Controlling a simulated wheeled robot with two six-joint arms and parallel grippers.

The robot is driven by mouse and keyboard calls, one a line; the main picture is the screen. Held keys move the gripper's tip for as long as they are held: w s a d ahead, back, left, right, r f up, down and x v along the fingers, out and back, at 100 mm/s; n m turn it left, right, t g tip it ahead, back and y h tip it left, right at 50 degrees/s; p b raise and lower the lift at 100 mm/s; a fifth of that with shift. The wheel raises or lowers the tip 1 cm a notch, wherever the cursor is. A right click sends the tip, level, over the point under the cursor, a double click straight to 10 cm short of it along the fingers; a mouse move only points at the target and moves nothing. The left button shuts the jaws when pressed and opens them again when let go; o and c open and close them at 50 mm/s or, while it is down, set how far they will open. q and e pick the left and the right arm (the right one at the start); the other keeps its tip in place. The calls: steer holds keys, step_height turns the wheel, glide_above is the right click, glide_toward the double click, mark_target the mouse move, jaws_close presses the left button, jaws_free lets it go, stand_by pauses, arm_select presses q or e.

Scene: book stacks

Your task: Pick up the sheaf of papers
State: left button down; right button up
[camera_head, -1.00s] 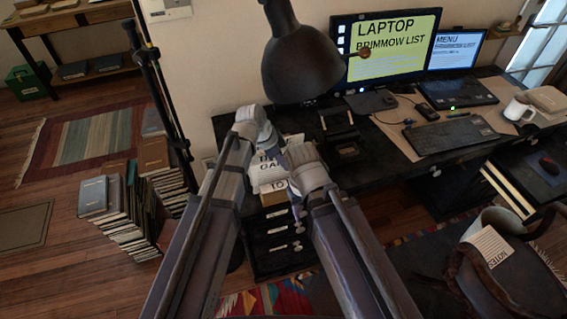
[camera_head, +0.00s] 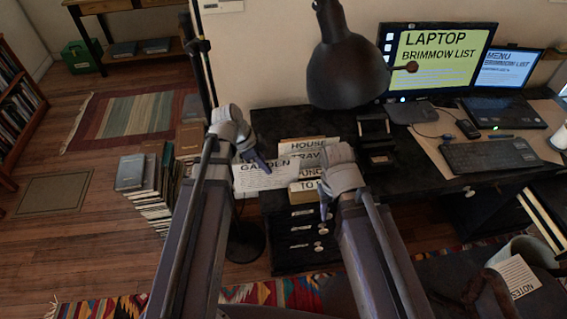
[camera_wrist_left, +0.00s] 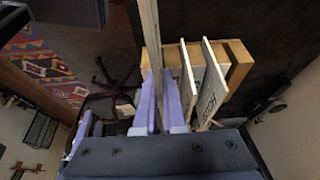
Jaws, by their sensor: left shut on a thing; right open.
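My left gripper (camera_head: 263,163) is shut on a white sheaf of papers (camera_head: 262,181) labelled "GARDEN". The sheaf hangs to the left of the other papers, near the desk's left front edge. In the left wrist view it is a thin edge-on strip (camera_wrist_left: 150,45) between the purple fingers. My right gripper (camera_head: 328,207) is open, with no thing seen in it, in front of the desk's drawers. A wooden holder (camera_wrist_left: 241,62) with other upright sheaves (camera_wrist_left: 212,85) stands beside the held sheaf. Part of the holder is hidden behind my right arm in the head view.
A black desk lamp (camera_head: 345,72) hangs over the dark desk (camera_head: 285,122). A monitor (camera_head: 438,55), a laptop (camera_head: 502,112) and a keyboard (camera_head: 490,154) stand to the right. Book stacks (camera_head: 150,185) stand on the floor at left. A black pole (camera_head: 205,70) rises behind my left arm.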

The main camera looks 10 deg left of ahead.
arm_select(q)
steer(key=s+a, duration=0.2)
steer(key=a, duration=0.5)
steer(key=s+a, duration=0.3)
steer(key=a, duration=0.5)
steer(key=shift+a, duration=0.25)
